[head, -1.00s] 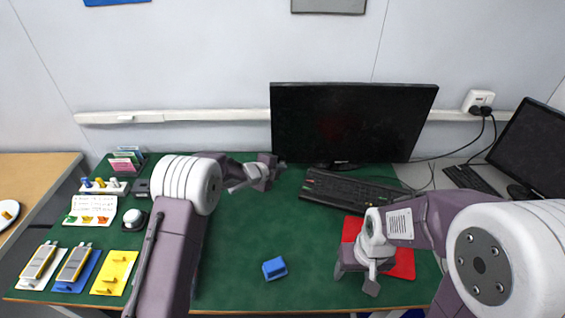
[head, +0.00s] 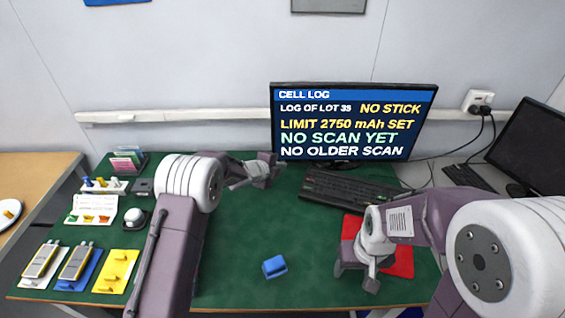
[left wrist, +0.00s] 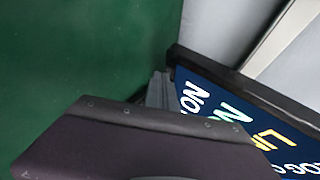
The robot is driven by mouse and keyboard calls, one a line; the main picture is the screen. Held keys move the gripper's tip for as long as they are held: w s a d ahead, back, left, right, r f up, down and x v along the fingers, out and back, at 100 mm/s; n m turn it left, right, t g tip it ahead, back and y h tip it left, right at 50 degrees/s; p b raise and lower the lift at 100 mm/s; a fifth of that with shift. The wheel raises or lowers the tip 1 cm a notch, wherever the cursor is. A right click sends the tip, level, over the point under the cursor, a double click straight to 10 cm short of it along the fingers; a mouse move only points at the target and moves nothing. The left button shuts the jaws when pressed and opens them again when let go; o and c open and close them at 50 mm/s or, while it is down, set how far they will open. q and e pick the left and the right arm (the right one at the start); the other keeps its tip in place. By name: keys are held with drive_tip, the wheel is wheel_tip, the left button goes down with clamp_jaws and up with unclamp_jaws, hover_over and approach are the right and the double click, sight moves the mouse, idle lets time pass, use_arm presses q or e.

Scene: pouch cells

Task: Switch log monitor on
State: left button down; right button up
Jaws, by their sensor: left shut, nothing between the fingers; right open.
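The log monitor (head: 352,120) stands at the back of the green table. Its screen is lit, headed "CELL LOG", with "LOG OF LOT 39", "NO STICK", "LIMIT 2750 mAh SET", "NO SCAN YET" and "NO OLDER SCAN". My left gripper (head: 277,168) is shut and empty by the monitor's lower left corner; I cannot tell whether it touches it. The tilted screen (left wrist: 245,115) also shows in the left wrist view, partly hidden by my gripper's dark body. My right gripper (head: 355,278) is open and empty over the red mat (head: 404,262) at the front right.
A black keyboard (head: 345,189) lies before the monitor. A blue block (head: 274,267) is at the front middle. Two pouch cells (head: 76,262) on coloured plates, a yellow plate (head: 117,270) and small holders fill the left side. A second, dark monitor (head: 527,148) stands right.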

use_arm(q)
drive_tip(key=shift+s, duration=0.1)
use_arm(e)
drive_tip(key=shift+f, duration=0.15)
use_arm(q)
drive_tip(key=shift+s+f+b, duration=0.15)
drive_tip(key=shift+s+b, duration=0.2)
drive_tip(key=shift+b, duration=0.3)
use_arm(e)
drive_tip(key=shift+f, duration=0.45)
use_arm(q)
drive_tip(key=shift+s, duration=0.25)
use_arm(e)
drive_tip(key=shift+f, duration=0.25)
use_arm(q)
drive_tip(key=shift+s, duration=0.1)
